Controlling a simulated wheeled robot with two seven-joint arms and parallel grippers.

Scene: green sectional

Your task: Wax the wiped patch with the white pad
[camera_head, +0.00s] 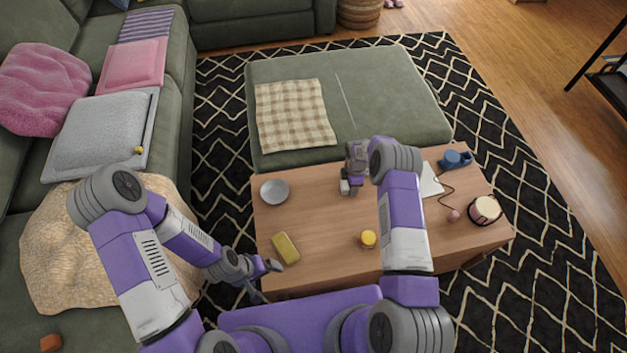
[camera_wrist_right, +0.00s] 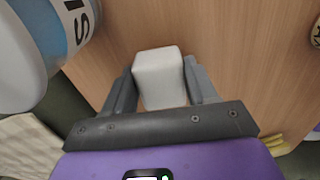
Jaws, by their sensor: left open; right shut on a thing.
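The white pad (camera_wrist_right: 160,78) is a pale block between the two fingers of my right gripper (camera_wrist_right: 161,88), which is shut on it. In the head view my right gripper (camera_head: 350,184) is over the middle of the wooden table (camera_head: 325,215), and the pad shows as a small white shape under it. I cannot tell whether the pad touches the tabletop. No wiped patch stands out on the wood. My left gripper (camera_head: 266,281) is open and empty at the table's near left edge, close to the yellow sponge.
A yellow sponge (camera_head: 285,248), a grey bowl (camera_head: 274,191) and a yellow-topped jar (camera_head: 368,240) are on the table. A blue mug (camera_head: 455,158) and a small drum (camera_head: 486,209) stand right. A white container with lettering (camera_wrist_right: 75,35) is close to the right gripper. A green ottoman (camera_head: 390,85) adjoins behind.

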